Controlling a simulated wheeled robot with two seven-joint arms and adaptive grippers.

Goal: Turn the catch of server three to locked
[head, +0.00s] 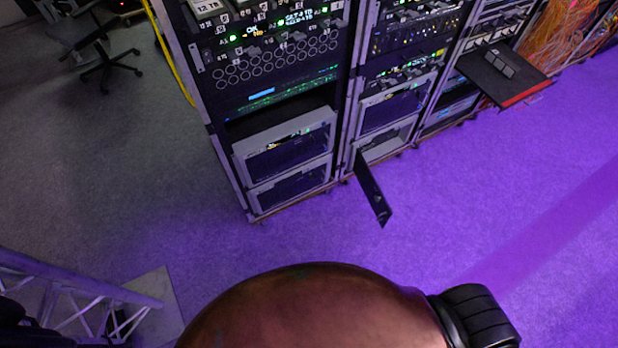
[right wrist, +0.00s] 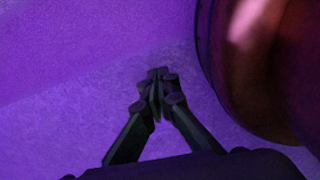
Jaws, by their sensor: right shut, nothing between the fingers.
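Server racks (head: 345,110) stand at the top of the head view, with lit units and grey-framed boxes low down. I cannot tell which unit is server three, and no catch can be made out. My right gripper (right wrist: 156,78) shows in the right wrist view, with its fingertips together and nothing between them. It is over the purple-lit floor, beside a large rounded brown body. It is not touching any server in that view. My left gripper is not in view.
The large smooth brown rounded body (head: 310,310) fills the bottom of the head view. A dark panel (head: 373,190) juts from the middle rack, and a dark shelf (head: 505,75) from the right one. A truss (head: 80,285) lies lower left. Open floor (head: 250,240) lies before the racks.

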